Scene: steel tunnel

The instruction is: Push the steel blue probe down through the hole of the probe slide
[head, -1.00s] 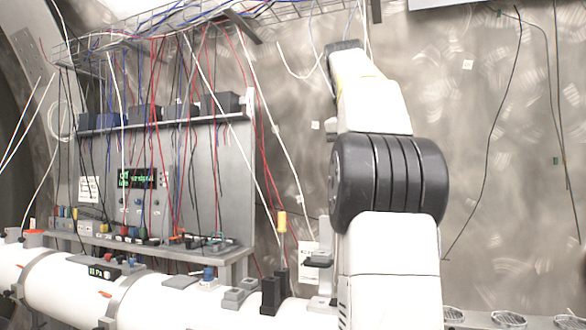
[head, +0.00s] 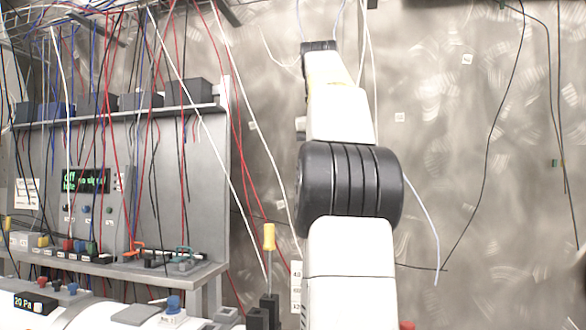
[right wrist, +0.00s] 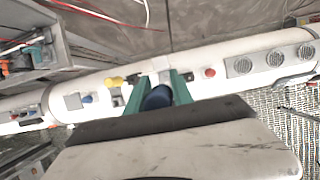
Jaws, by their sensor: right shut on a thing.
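In the right wrist view my right gripper (right wrist: 160,84) has two green fingers, shut on a dark blue round thing, which looks like the steel blue probe (right wrist: 158,98). The probe is seen nearly end-on between the fingers, and its lower part is hidden. Past the fingertips is a white pipe with a small pale block (right wrist: 162,64) on it. I cannot tell whether this block is part of the probe slide, and no hole shows. In the head view my right arm stands in the middle, with its gripper out of view. My left gripper is not in view.
A white pipe (right wrist: 235,50) runs across the wrist view, with a red knob (right wrist: 209,72) and round grilles (right wrist: 273,60). In the head view a yellow-handled tool (head: 269,238) stands in a dark holder (head: 266,312). An instrument rack (head: 170,190) with hanging wires is at left.

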